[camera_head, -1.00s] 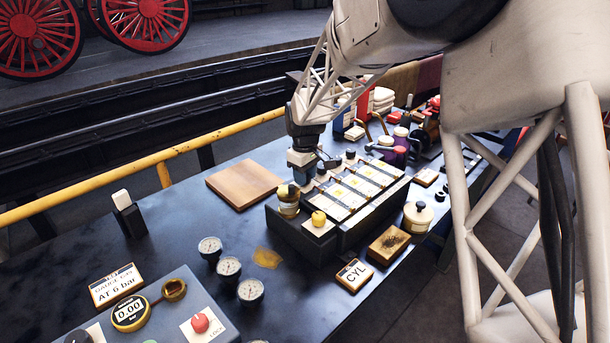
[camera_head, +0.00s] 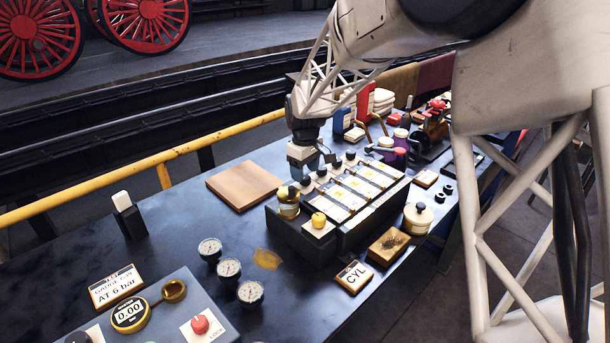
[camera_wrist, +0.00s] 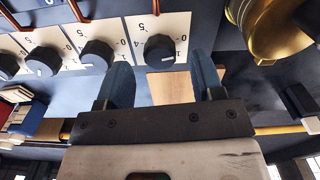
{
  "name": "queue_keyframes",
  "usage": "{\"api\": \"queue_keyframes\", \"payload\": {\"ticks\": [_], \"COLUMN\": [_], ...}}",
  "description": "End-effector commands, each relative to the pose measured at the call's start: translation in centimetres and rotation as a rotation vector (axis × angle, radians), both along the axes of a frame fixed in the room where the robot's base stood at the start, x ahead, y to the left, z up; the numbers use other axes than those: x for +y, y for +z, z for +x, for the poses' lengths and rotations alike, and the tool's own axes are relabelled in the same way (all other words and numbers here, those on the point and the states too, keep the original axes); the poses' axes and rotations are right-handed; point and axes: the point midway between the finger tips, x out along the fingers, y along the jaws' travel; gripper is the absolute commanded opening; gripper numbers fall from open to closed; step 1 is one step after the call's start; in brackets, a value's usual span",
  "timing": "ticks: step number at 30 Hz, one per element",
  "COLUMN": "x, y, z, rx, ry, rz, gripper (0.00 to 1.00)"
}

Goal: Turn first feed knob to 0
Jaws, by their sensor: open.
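A row of black feed knobs on white numbered plates runs along the back of the dark lubricator box (camera_head: 345,235). In the wrist view, the knob at the end of the row by the brass cup (camera_wrist: 268,28) is the first feed knob (camera_wrist: 158,50). Its plate shows 0 and 5, and a white mark shows on the knob's lower edge. My gripper (camera_wrist: 161,62) is open, with blue fingers on either side of this knob and visible gaps to it. In the head view my gripper (camera_head: 304,174) is over the box's back edge and hides part of the row.
Other knobs (camera_wrist: 97,53) (camera_wrist: 43,61) sit close beside one finger, and the brass cup beside the other. A wooden board (camera_head: 244,186) lies behind the box.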

Motion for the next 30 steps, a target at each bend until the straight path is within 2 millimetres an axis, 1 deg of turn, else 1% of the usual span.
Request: {"api": "queue_keyframes", "payload": {"ticks": [1, 6, 12, 17, 30], "x": [0.0, 0.0, 0.0, 0.0, -0.2], "y": [0.7, 2.9, 4.9, 5.5, 5.7], "z": [0.0, 0.1, 0.0, 0.0, -0.2], "rx": [-0.003, -0.002, -0.001, 0.000, -0.003], "ry": [0.000, 0.000, 0.000, 0.000, -0.006], "rz": [0.000, 0.001, 0.000, 0.000, 0.000], "gripper": [0.61, 0.61, 0.61, 0.61, 0.61]}}
